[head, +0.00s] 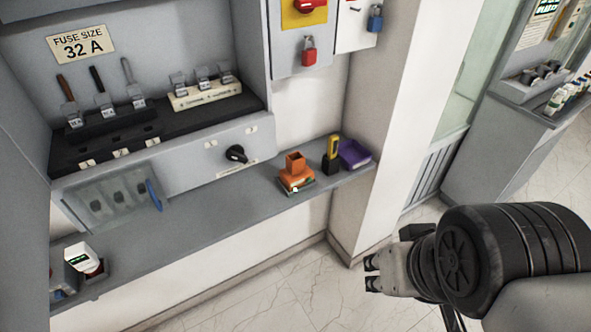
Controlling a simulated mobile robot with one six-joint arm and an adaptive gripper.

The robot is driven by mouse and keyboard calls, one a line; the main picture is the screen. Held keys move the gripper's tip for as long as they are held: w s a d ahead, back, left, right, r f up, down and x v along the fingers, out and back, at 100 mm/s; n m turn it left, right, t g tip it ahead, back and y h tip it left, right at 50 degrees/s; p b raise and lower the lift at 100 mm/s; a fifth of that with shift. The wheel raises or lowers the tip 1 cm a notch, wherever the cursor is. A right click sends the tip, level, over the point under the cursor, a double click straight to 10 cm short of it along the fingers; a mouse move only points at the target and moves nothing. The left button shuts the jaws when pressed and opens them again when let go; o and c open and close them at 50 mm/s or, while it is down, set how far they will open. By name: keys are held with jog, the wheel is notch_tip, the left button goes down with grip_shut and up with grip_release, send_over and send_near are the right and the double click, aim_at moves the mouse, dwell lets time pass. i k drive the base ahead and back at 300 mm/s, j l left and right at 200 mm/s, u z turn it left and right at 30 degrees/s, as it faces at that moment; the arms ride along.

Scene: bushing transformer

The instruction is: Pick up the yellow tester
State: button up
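The yellow tester (332,148) stands upright near the right end of the grey shelf, with its lower part in or behind a dark holder (330,165). It is between an orange object and a purple bin. My gripper (371,273) is at the lower right, in front of the shelf and over the floor, well apart from the tester. Its two dark fingertips point left and look spaced apart, with nothing seen between them.
The grey shelf (215,208) also holds the orange object (296,176), the purple bin (355,153) and white boxes (82,262) at far left. A fuse panel (130,130) with a black knob (236,154) overhangs the shelf. A white pillar (398,110) stands right of it.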

aim_at(334, 140)
jog(key=i+u, duration=0.35)
jog(key=i, duration=0.6)
